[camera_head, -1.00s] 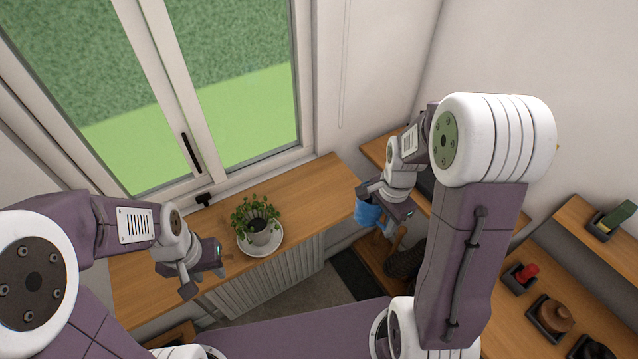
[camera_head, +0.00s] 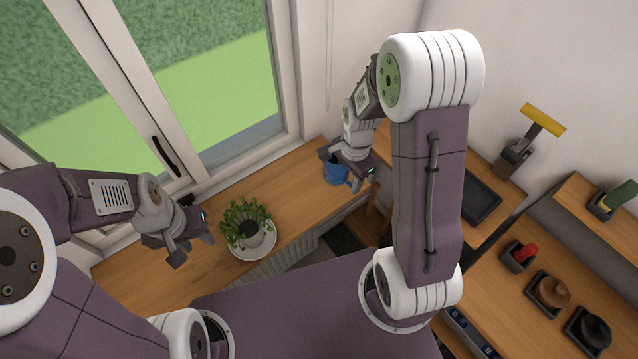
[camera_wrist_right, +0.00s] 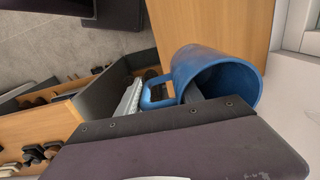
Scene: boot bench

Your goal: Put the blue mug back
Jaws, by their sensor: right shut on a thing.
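The blue mug (camera_head: 336,173) is in my right gripper (camera_head: 346,168), over the right end of the wooden window sill in the head view. In the right wrist view the mug (camera_wrist_right: 222,72) shows its open mouth and its handle, and a dark finger sits inside the mouth. I cannot tell whether the mug touches the sill. My left gripper (camera_head: 188,243) hangs over the sill, left of the potted plant, with its fingers apart and nothing between them.
A bench at the right carries a dark tray (camera_head: 478,197), a yellow-topped tool (camera_head: 542,119) and several small holders. Sill between plant and mug is clear.

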